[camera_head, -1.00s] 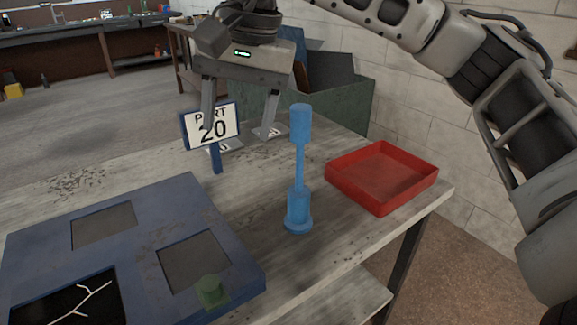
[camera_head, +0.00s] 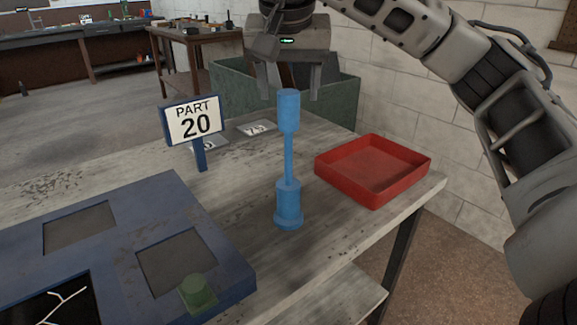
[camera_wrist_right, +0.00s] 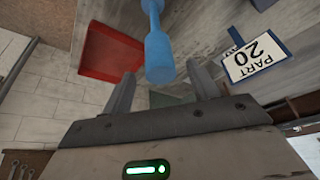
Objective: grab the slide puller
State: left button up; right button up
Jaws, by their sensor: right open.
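The blue slide puller (camera_head: 288,165) stands upright on the bench, with a wide top grip, a thin rod and a stepped base. My right gripper (camera_head: 290,84) is open and empty, fingers down, above and behind the puller's top in the head view. In the right wrist view the puller's top (camera_wrist_right: 159,55) shows in line with the gap between the open fingers (camera_wrist_right: 160,76). I see no contact; how far the top is from the fingertips is hard to tell. My left gripper is not in view.
A red tray (camera_head: 372,170) stands right of the puller. A PART 20 sign (camera_head: 193,122) stands to its left, with small cards behind. A blue panel with openings and a green knob (camera_head: 198,293) lies at front left. A green bin (camera_head: 230,90) is behind the bench.

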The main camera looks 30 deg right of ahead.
aim_at(288, 108)
jog(key=x, duration=0.5)
jog(key=shift+s+a+f, duration=0.1)
jog(key=shift+a+f, duration=0.05)
jog(key=shift+f, duration=0.1)
grip_shut()
jog(key=shift+r, duration=0.15)
dwell(1.0)
